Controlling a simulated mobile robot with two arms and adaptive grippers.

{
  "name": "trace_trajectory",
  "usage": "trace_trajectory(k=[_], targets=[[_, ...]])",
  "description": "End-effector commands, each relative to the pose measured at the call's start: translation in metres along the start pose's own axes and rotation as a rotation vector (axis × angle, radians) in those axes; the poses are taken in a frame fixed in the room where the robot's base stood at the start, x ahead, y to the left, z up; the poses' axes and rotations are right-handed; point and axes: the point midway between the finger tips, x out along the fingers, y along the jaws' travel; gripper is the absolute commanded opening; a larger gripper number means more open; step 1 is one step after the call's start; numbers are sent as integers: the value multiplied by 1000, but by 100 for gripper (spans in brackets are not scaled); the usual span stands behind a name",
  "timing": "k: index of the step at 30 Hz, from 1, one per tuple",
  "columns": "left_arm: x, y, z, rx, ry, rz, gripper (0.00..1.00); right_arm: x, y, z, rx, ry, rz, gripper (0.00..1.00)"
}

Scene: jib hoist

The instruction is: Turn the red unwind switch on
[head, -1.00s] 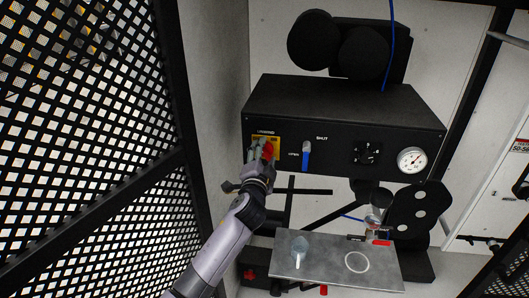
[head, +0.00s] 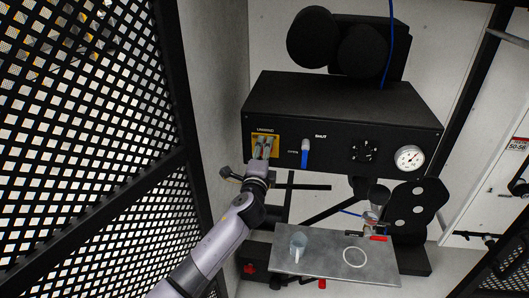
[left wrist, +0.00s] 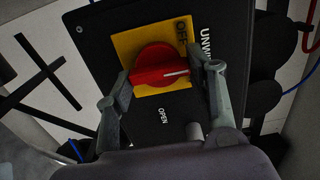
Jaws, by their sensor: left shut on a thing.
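The red unwind switch (left wrist: 152,66) sits on a yellow plate (left wrist: 125,45) on the black panel. In the left wrist view its white pointer line aims right, at the plate edge beside the UNWIND lettering. OFF shows above the line; no ON mark can be read. My left gripper (left wrist: 168,74) is shut on the switch, one finger at each end of its handle. In the head view my left gripper (head: 265,147) reaches up to the yellow plate (head: 277,141), and its fingers mostly hide the switch. My right gripper is not in view.
A blue lever (head: 305,153) between OPEN and SHUT is just right of the plate. A black dial (head: 364,151) and a gauge (head: 409,158) are farther right. Black mesh (head: 75,120) bounds the left.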

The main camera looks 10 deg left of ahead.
Motion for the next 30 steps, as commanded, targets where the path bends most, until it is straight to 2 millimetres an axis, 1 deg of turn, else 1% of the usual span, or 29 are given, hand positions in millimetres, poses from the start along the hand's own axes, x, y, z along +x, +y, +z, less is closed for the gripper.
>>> trace_trajectory(k=[11,12,21,30], targets=[[0,1,0,10,0,1,22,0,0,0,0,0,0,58],[0,1,0,10,0,1,50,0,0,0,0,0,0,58],[0,1,0,7,0,0,70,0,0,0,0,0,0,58],[-1,0,0,6,0,0,70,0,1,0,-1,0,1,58]])
